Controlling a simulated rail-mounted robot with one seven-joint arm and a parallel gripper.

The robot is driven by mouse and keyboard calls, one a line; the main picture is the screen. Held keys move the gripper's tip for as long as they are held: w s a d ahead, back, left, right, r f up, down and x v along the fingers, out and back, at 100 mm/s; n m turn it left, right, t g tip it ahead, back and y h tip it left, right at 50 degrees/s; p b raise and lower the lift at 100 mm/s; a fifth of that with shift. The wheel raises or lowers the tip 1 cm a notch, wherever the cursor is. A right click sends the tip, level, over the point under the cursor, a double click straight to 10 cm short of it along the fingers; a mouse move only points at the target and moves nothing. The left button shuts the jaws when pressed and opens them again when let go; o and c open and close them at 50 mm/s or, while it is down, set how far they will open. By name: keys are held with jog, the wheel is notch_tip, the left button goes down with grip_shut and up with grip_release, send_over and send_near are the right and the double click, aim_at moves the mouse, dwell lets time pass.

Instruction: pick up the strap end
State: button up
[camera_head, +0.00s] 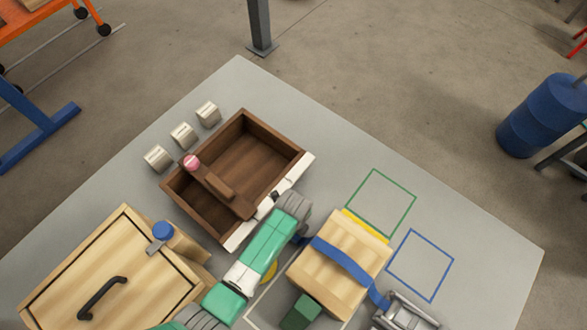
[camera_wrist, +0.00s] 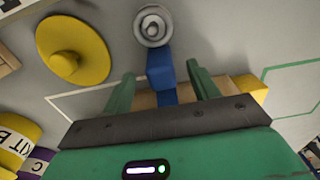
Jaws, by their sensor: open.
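In the wrist view, the blue strap end (camera_wrist: 160,68) shows between the two green fingers of my gripper (camera_wrist: 159,82). The fingers are open with a gap on each side of the strap, and I cannot tell whether either touches it. A round metal piece (camera_wrist: 152,26) lies just beyond the strap end. In the head view, the blue strap (camera_head: 342,259) runs across the top of a wooden box (camera_head: 343,237) to a metal buckle-like part (camera_head: 405,314) at lower right. My arm hides the strap's far end and the fingertips there.
A yellow round object (camera_wrist: 72,58) sits left of the strap end. A brown tray (camera_head: 182,207) stands beyond my arm, with several small pale blocks (camera_head: 183,136) behind it. A lidded wooden case (camera_head: 70,275) is at left. Green (camera_head: 380,172) and blue (camera_head: 420,233) outlines mark clear tabletop.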

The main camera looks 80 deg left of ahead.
notch_tip(320, 180, down, 5)
jog(key=b, duration=0.2)
jog(key=shift+s+r+b, duration=0.1)
jog(key=shift+b, duration=0.2)
jog(key=shift+r, duration=0.1)
jog(key=c, duration=1.1)
notch_tip(320, 180, up, 18)
jog(key=p, duration=0.8)
